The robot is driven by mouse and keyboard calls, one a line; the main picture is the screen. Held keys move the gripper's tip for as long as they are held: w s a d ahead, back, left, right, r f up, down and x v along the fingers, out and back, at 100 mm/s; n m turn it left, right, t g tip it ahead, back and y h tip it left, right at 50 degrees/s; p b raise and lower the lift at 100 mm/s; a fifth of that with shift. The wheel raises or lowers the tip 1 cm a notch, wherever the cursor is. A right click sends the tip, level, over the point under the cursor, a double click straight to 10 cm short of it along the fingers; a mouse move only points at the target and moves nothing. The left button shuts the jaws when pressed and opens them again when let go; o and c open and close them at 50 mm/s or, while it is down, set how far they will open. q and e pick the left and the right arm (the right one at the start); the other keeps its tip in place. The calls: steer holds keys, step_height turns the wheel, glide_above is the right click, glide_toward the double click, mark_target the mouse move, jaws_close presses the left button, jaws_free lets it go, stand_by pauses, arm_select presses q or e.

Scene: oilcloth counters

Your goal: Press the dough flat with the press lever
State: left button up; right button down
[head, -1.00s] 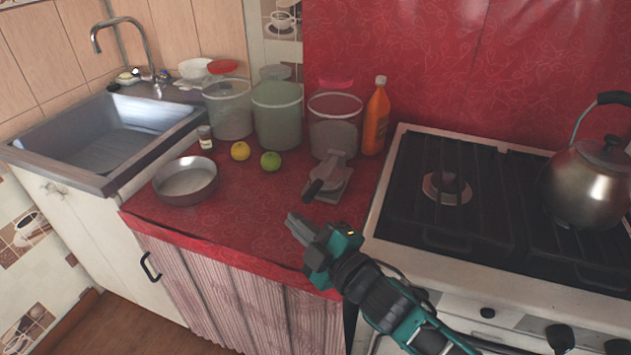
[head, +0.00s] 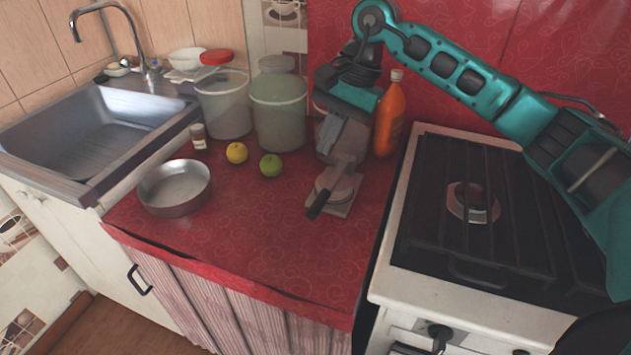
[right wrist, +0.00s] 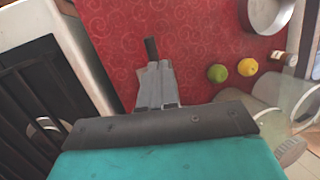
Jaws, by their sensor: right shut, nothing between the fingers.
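The press (head: 340,200) stands on the red counter, left of the stove. Its grey plates look closed together, and its dark lever handle (head: 319,204) points toward the counter's front edge. My right gripper (head: 339,140) is shut and empty, pointing down just above and behind the press. In the right wrist view the fingers (right wrist: 157,88) cover most of the press, and the dark handle (right wrist: 151,49) shows beyond them. I cannot tell whether the fingers touch the press. No dough is visible. My left gripper is not in view.
Containers (head: 278,110) and an orange bottle (head: 391,115) stand along the back wall. A yellow fruit (head: 236,153), a green fruit (head: 270,166) and a metal pan (head: 175,188) lie left of the press. The stove (head: 470,210) is at right. The front counter is clear.

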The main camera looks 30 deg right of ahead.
mark_target(319, 201)
steer(key=shift+h, duration=0.8)
steer(key=x, duration=0.4)
steer(key=d+x, duration=0.1)
steer(key=x, duration=0.3)
steer(key=d+x, duration=0.1)
steer(key=x, duration=0.3)
steer(key=shift+w+d+f, duration=0.1)
steer(key=shift+w+f, duration=0.15)
steer(key=shift+f, duration=0.2)
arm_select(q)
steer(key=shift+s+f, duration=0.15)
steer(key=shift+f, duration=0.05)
